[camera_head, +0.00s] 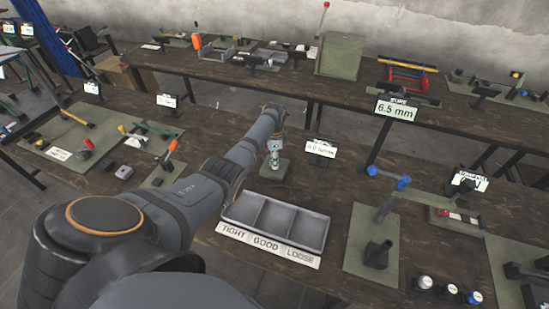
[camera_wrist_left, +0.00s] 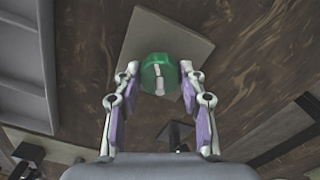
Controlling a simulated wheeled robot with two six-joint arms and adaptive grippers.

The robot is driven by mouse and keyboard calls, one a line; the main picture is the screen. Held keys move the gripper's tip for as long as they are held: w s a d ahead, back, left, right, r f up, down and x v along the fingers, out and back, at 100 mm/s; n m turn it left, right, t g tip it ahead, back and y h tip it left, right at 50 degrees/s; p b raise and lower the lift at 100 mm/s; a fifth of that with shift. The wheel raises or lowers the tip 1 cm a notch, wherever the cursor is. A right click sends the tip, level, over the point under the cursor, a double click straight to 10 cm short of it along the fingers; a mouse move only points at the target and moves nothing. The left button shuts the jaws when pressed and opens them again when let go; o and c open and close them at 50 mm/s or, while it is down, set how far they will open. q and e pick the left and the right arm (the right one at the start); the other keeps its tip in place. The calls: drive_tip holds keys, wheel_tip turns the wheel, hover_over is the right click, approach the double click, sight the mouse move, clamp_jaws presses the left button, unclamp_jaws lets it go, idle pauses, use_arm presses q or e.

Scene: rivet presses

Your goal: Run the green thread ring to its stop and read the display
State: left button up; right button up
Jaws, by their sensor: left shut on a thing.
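The green thread ring (camera_wrist_left: 152,76) shows in the left wrist view between the fingertips of my left gripper (camera_wrist_left: 161,78), with a pale metal piece showing at its middle. My left gripper is shut on it, one finger at each side. Behind it lies a grey-beige base plate (camera_wrist_left: 190,40). In the head view my left arm reaches over the table and the gripper (camera_head: 274,148) points down above the small base (camera_head: 274,172); the ring is mostly hidden there. A small display (camera_head: 320,148) stands to the right, its text too small to read surely. My right gripper is not in view.
A grey tray (camera_head: 307,240) with three compartments, labelled TIGHT, GOOD and LOOSE, stands in front of the base. A sign (camera_head: 396,108) reads 6.5 mm. A green mat (camera_head: 357,232) with a blue-handled tool lies to the right. Bare table shows between the display and tray.

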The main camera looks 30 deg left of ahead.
use_arm(q)
drive_tip(key=m, duration=0.5)
drive_tip(key=shift+w+m, duration=0.1)
drive_tip(key=shift+m, duration=0.2)
drive_tip(key=m, duration=0.4)
drive_tip(key=shift+r+m, duration=0.1)
drive_tip(key=shift+m, duration=0.3)
drive_tip(key=shift+m, duration=0.3)
drive_tip(key=o, duration=1.2)
drive_tip(key=shift+c, duration=0.2)
wheel_tip(320, 180, up, 12)
idle(0.3)
